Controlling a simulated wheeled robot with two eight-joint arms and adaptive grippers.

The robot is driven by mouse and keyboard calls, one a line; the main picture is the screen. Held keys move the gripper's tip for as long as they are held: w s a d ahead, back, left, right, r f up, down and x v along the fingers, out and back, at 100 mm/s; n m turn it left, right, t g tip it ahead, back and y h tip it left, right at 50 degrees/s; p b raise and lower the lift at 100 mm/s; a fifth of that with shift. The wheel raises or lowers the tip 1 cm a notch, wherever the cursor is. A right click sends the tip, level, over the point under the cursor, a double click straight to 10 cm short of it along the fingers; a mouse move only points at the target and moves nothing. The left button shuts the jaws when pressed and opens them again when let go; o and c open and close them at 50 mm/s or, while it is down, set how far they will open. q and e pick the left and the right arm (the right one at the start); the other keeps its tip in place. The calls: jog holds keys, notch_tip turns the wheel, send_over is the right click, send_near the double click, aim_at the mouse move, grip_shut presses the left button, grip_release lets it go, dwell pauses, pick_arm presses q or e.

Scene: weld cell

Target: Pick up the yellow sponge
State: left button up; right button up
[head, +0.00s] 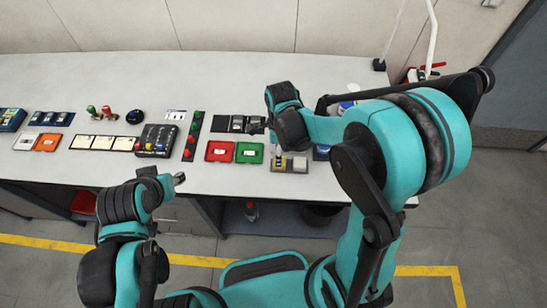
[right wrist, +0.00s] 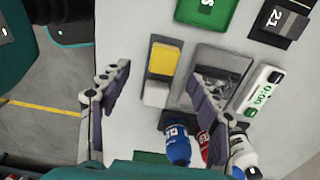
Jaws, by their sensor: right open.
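The yellow sponge (right wrist: 164,60) is a small block lying in a dark-rimmed holder beside a white block (right wrist: 156,94) in the right wrist view.
A grey metal tray (right wrist: 224,60) lies right beside the sponge. Red (head: 220,151) and green (head: 249,153) trays lie left of the sponge in the head view. Bare table shows left of the sponge in the wrist view.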

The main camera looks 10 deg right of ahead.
jog(key=f, duration=0.2)
jog(key=f+b, duration=0.1)
jog(key=f, duration=0.2)
jog(key=f+b, duration=0.1)
jog(key=f, duration=0.1)
jog(key=shift+w+d+f, duration=0.15)
jog(key=shift+w+d, duration=0.1)
jog(key=shift+w, duration=0.05)
jog(key=c, duration=0.9)
